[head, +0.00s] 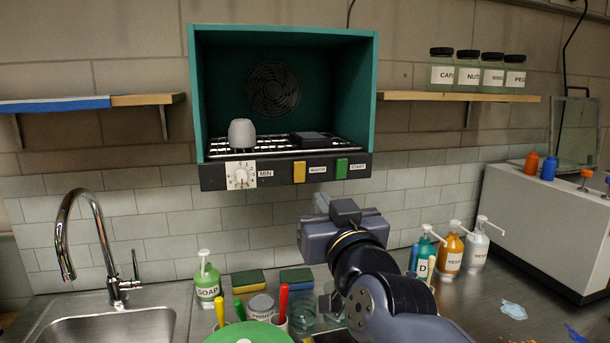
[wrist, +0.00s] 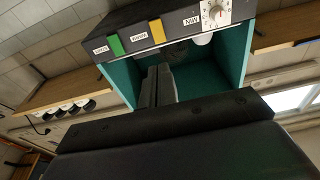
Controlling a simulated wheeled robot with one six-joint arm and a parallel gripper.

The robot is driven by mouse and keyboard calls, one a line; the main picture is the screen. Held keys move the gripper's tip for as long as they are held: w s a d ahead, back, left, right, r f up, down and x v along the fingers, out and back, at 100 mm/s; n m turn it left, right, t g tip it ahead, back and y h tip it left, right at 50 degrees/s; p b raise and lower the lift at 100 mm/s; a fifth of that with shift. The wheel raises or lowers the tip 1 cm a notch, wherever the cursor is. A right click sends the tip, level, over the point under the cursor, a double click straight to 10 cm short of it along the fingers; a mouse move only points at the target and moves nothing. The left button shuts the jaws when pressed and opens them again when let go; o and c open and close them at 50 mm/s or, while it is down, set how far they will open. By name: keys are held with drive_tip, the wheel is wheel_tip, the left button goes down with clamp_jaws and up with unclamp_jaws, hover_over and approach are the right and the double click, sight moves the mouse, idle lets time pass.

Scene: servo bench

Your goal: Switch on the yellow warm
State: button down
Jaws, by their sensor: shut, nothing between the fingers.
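The yellow switch (head: 299,172) labelled WARM sits on the dark front strip (head: 275,180) under a teal open-fronted box (head: 372,95). It also shows in the wrist view (wrist: 157,31), where the picture is turned over. I cannot tell whether it is pressed in. A green switch (head: 341,169) labelled START is to its right, and a white dial (head: 241,175) labelled MIN is to its left. My gripper (head: 321,202) is shut and empty, below the strip and a little right of the yellow switch. In the wrist view its fingers (wrist: 158,72) are together, apart from the switch.
A grey rounded object (head: 242,133) and a dark flat block (head: 312,139) stand on the rack inside the box. Below are a soap bottle (head: 207,278), sponges (head: 248,284), and a sink (head: 105,325). Shelves flank the box. The wall below the strip is clear.

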sight(300, 167)
drive_tip(key=x, duration=1.2)
drive_tip(key=shift+w, duration=0.25)
drive_tip(key=shift+w+r+p, duration=0.1)
drive_tip(key=shift+r+p, duration=0.25)
drive_tip(key=shift+p, duration=0.75)
drive_tip(key=shift+f, duration=0.3)
drive_tip(key=shift+g, duration=0.3)
